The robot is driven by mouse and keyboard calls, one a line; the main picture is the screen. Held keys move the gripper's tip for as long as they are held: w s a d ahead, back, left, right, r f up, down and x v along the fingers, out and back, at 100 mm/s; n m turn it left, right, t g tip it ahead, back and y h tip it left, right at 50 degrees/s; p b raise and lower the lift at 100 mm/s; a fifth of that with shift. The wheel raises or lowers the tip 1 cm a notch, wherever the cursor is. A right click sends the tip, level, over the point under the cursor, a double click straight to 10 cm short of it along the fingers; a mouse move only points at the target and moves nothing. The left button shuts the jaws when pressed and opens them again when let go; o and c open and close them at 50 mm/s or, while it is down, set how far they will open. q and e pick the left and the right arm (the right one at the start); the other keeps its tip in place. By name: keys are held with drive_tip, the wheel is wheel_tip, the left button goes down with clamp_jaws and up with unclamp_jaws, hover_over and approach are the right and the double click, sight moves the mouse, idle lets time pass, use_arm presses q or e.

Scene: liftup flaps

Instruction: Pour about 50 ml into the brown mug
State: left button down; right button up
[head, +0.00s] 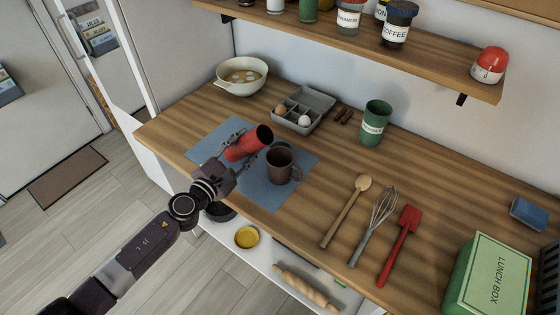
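The brown mug (279,168) stands upright on a blue mat (262,196), its handle to the right. A red cylindrical container (246,144) with a dark open mouth is tilted far over just left of and above the mug, its mouth pointing up and right in the picture. My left gripper (240,148) is shut around the red container, a finger on each side of it. No stream of liquid shows, and the insides of the mug and container are too dark to judge a level. My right gripper is not in view.
Behind the mat are a cream bowl (239,87), a grey egg tray (316,103) and a green canister (375,125). A wooden spoon (346,211), whisk (373,228) and red spatula (399,246) lie to the right. A shelf (440,68) with jars overhangs the back.

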use_arm(q)
drive_tip(key=shift+s+d+r+n, duration=0.1)
drive_tip(key=shift+r+n, duration=0.3)
drive_tip(key=shift+n, duration=0.3)
idle(1.4)
drive_tip(key=n, duration=0.1)
drive_tip(key=n+b, duration=0.1)
drive_tip(key=a+n+b, duration=0.1)
drive_tip(key=shift+w+h, duration=0.25)
drive_tip(key=shift+h, duration=0.05)
drive_tip(key=n, duration=0.1)
drive_tip(key=n+b, duration=0.1)
drive_tip(key=shift+w+a+n+b, duration=0.1)
drive_tip(key=shift+a+n+b, duration=0.1)
drive_tip(key=shift+n+b, duration=0.15)
drive_tip(key=shift+n+t, duration=0.3)
drive_tip(key=shift+n, duration=0.35)
